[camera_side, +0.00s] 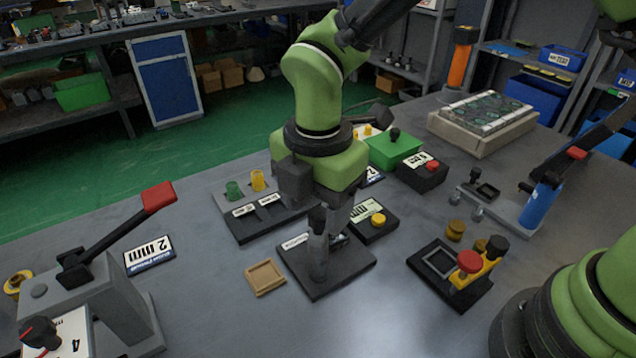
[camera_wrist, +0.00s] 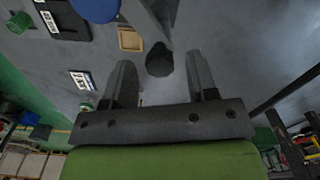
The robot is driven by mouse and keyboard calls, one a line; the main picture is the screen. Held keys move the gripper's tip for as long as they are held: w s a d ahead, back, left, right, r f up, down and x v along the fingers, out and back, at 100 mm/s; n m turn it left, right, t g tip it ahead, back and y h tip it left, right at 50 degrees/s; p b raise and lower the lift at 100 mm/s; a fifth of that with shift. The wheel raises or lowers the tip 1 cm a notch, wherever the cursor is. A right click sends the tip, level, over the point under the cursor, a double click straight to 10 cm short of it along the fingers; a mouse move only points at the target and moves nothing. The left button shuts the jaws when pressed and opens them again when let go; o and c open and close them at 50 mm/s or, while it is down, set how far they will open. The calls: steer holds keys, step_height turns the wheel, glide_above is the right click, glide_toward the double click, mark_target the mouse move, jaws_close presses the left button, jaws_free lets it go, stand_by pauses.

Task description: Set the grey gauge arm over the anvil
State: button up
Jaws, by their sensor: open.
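My gripper (camera_side: 316,204) is open and points down over a dark base plate (camera_side: 345,268) in the side view. A grey upright part (camera_side: 318,255) with a dark knob on top stands over that plate, just below and between my fingers. In the wrist view the dark knob (camera_wrist: 159,60) sits between the two open fingers, with a visible gap on each side. A grey arm (camera_wrist: 160,18) runs from near the knob to the top edge, beside a blue round part (camera_wrist: 97,8). I cannot make out the anvil; my gripper and the upright part hide part of the plate.
A wooden tray (camera_side: 266,278) lies left of the plate. A block with green and yellow pegs (camera_side: 245,222) and a yellow-button box (camera_side: 372,226) stand close behind. A red-handled lever press (camera_side: 95,290) is at left, a red-knob fixture (camera_side: 455,280) at right.

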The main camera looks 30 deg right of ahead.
step_height(320, 180, up, 10)
steer(key=shift+f, duration=0.25)
steer(key=s+d+r+m+t+y, duration=0.25)
steer(key=s+d+r+m, duration=0.45)
steer(key=d+m, duration=0.4)
steer(key=s+d+m+t, duration=0.4)
steer(key=s+m, duration=0.3)
steer(key=m, duration=0.7)
steer(key=shift+s+d+r+m+t, duration=0.3)
steer(key=shift+d+r+m+t, duration=0.1)
steer(key=shift+d, duration=0.1)
